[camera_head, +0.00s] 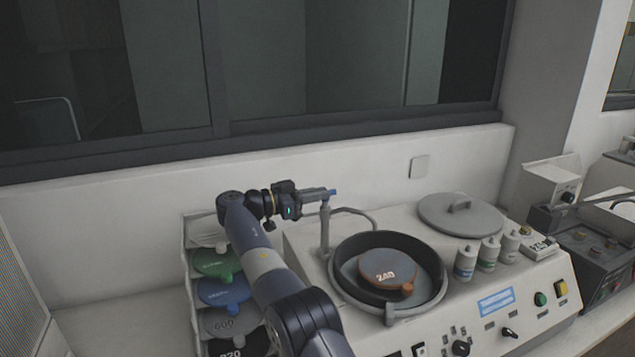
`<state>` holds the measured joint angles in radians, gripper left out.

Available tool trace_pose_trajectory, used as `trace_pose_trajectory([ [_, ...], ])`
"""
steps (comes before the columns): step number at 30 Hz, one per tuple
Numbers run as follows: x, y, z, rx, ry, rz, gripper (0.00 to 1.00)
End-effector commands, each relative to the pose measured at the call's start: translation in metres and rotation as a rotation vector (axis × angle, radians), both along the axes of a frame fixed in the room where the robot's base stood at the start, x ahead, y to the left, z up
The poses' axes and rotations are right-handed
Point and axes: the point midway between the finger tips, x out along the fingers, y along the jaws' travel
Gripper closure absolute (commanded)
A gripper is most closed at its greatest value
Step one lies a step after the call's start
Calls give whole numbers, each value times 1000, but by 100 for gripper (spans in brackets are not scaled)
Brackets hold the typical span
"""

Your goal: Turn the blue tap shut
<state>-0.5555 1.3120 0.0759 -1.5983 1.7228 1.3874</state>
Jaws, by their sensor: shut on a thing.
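The blue tap (333,192) shows as a small blue tip at the top of a grey upright spout post (325,228), beside the round bowl of the machine. My gripper (318,195) reaches in from the left at the height of the tap and is shut on it. The fingers cover most of the tap, so its turn angle is hidden. My arm comes up from the bottom of the view.
The black-rimmed bowl (348,246) holds a disc marked 240 (375,268). A grey lid (461,214) and several small bottles (488,254) stand to the right. A rack of coloured discs (217,264) is left of my arm. A wall and window are behind.

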Motion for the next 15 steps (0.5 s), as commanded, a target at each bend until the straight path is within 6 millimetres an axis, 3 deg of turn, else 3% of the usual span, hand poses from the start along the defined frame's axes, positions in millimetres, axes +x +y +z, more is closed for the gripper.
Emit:
trace_pose_trajectory([
  [15,-1,1,-9,-1,12,-23,100],
])
